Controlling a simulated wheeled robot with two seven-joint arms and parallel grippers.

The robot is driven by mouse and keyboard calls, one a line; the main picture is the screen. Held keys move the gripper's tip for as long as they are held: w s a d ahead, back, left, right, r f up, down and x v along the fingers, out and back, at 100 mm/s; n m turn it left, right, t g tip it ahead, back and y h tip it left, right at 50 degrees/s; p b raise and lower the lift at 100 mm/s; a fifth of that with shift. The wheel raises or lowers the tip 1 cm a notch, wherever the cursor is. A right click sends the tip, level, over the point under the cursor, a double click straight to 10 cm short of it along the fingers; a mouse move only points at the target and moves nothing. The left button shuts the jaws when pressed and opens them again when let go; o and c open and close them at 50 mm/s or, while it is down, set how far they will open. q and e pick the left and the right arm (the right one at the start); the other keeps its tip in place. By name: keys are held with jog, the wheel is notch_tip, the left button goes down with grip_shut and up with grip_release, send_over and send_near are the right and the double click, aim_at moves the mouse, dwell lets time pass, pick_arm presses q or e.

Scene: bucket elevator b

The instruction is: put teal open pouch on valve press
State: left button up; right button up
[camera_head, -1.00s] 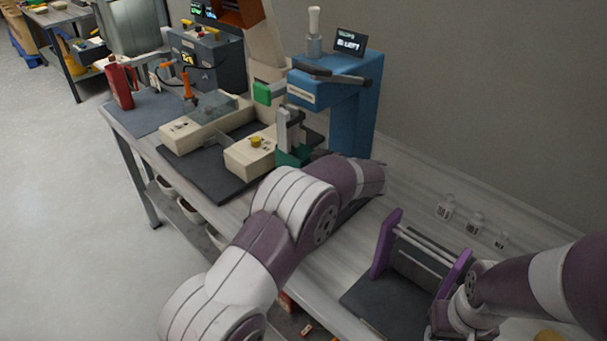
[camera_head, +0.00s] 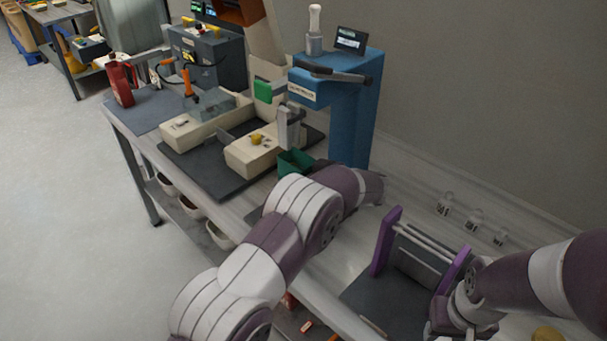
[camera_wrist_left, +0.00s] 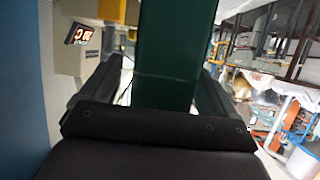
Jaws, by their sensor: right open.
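The valve press (camera_head: 343,115) is the blue machine with a dark lever at the back of the bench. The teal open pouch (camera_head: 294,162) is in front of the press column, low and to its left. In the left wrist view the teal pouch (camera_wrist_left: 170,50) fills the space between the fingers of my left gripper (camera_wrist_left: 165,85), which appears shut on it. My left forearm hides part of that area in the head view. I cannot tell whether the pouch touches the press. My right gripper (camera_head: 455,325) is open at the lower right, only partly in view.
A purple-ended rack (camera_head: 385,243) stands on a dark mat near my right gripper. Small labelled bottles (camera_head: 473,219) stand along the wall. A cream machine (camera_head: 250,152) on a dark mat and a red jug (camera_head: 121,82) are to the left.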

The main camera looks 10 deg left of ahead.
pick_arm(q)
jog(key=shift+r, duration=0.1)
jog(key=shift+s+d+r, duration=0.2)
jog(key=shift+d+r, duration=0.05)
jog(key=v, duration=0.7)
jog(key=shift+b, duration=0.35)
dwell(0.4)
